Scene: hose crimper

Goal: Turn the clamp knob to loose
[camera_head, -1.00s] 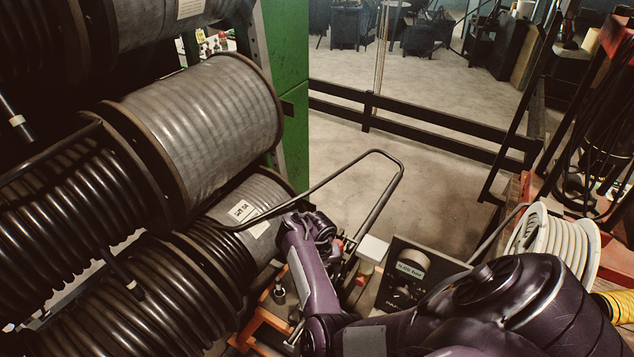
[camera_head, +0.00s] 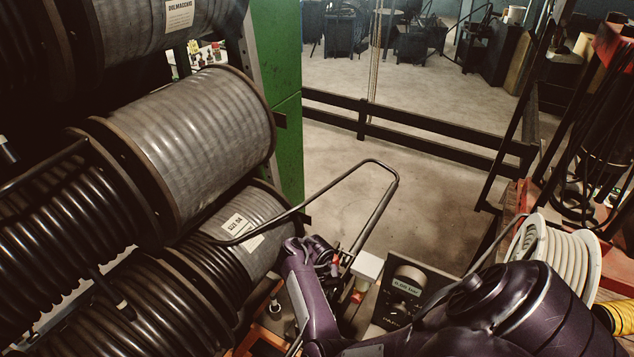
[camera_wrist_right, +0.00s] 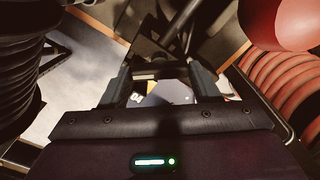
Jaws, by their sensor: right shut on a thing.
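My right arm comes in from the lower right, and its gripper (camera_head: 328,262) is beside the crimper's long bent handle. In the right wrist view the two fingers (camera_wrist_right: 162,88) are shut on a dark part between their tips, which seems to be the clamp knob (camera_wrist_right: 158,73). The knob's shape and setting are mostly hidden by the fingers and the wrist. A small panel with a lit display (camera_head: 405,287) stands just right of the gripper. My left gripper is not in view.
The bent handle (camera_head: 385,205) rises over the gripper. Hose reels (camera_head: 205,145) fill the left side. A white box (camera_head: 368,266) stands close to the gripper. A white hose reel (camera_head: 560,255) is at the right.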

